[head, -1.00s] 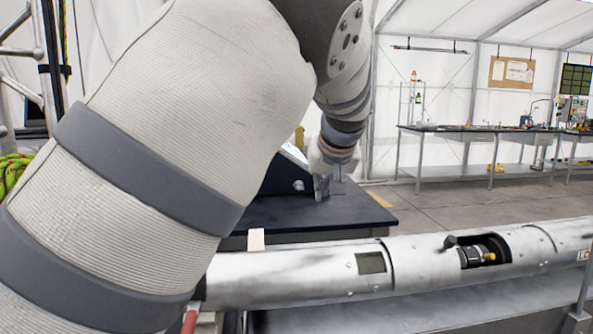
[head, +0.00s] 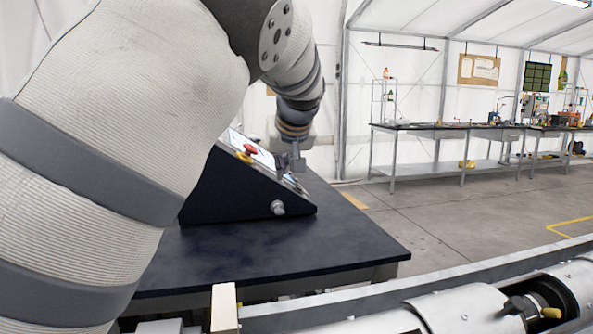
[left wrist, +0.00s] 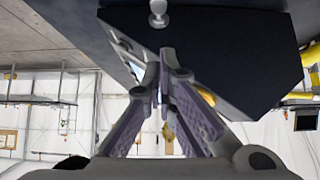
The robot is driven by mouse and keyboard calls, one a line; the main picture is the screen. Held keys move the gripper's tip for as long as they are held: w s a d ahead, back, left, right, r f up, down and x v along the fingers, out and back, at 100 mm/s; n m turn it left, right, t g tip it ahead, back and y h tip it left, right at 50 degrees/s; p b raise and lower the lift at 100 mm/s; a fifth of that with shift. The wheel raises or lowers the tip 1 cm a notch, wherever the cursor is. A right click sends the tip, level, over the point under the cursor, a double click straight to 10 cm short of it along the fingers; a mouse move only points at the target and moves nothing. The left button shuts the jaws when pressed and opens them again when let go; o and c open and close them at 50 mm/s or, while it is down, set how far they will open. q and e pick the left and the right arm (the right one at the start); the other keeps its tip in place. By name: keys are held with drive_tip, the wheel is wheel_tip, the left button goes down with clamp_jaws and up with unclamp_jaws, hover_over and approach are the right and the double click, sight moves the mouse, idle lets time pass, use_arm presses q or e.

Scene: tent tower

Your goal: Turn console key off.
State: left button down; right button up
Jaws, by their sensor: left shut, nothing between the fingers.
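The console (head: 235,190) is a dark wedge with a sloped panel, standing on the dark table. A red button (head: 249,149) shows on its panel. A silver knob-like piece (head: 277,207) sticks out of its near side face and also shows at the top of the left wrist view (left wrist: 158,12). I cannot tell whether it is the key. My left gripper (head: 291,165) is shut and empty at the panel's right, lower end, partly covering it. In the left wrist view its fingertips (left wrist: 165,58) overlap the console; contact is unclear. My right gripper is not in view.
The dark tabletop (head: 340,235) is clear right of the console. A silver cylinder (head: 460,312) lies in a metal frame in the near foreground. A workbench (head: 450,127) with equipment stands at the back right. My left arm covers the left of the head view.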

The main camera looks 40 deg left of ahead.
use_arm(q)
hover_over(280, 212)
wheel_tip(280, 212, down, 5)
drive_tip(key=shift+s+f+b, duration=0.1)
drive_tip(key=shift+s+b, duration=0.05)
drive_tip(key=shift+b, duration=0.15)
wheel_tip(280, 212, down, 3)
drive_tip(key=shift+r, duration=0.1)
drive_tip(key=shift+f, duration=0.45)
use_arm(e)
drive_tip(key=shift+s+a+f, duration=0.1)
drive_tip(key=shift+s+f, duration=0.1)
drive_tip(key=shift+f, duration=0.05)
